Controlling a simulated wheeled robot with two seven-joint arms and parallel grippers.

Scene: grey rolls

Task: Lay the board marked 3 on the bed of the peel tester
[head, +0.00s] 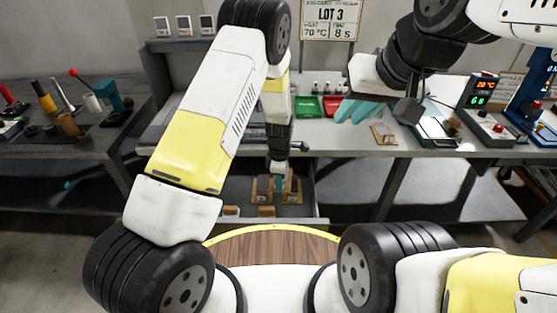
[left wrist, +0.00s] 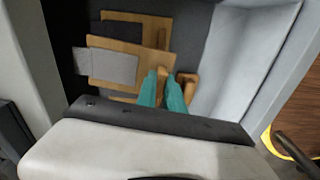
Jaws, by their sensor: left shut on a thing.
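My left gripper (head: 278,184) reaches down into an open drawer below the bench. In the left wrist view its teal fingers (left wrist: 163,92) are shut on the wooden grip of a board (left wrist: 118,60) with a grey sheet on it. Another board with a dark sheet (left wrist: 122,32) lies partly beneath it. No number can be read on either, so I cannot tell which is marked 3. My right gripper (head: 357,110) is above the bench top, its teal fingers apart and nothing seen between them. I cannot clearly pick out the peel tester's bed.
A small wooden board (head: 383,133) lies on the bench (head: 345,140). Red (head: 331,105) and green (head: 306,107) trays stand at the back. A display box (head: 484,100) and a blue machine (head: 537,90) stand at the right. The drawer wall (left wrist: 245,65) is close beside my left gripper.

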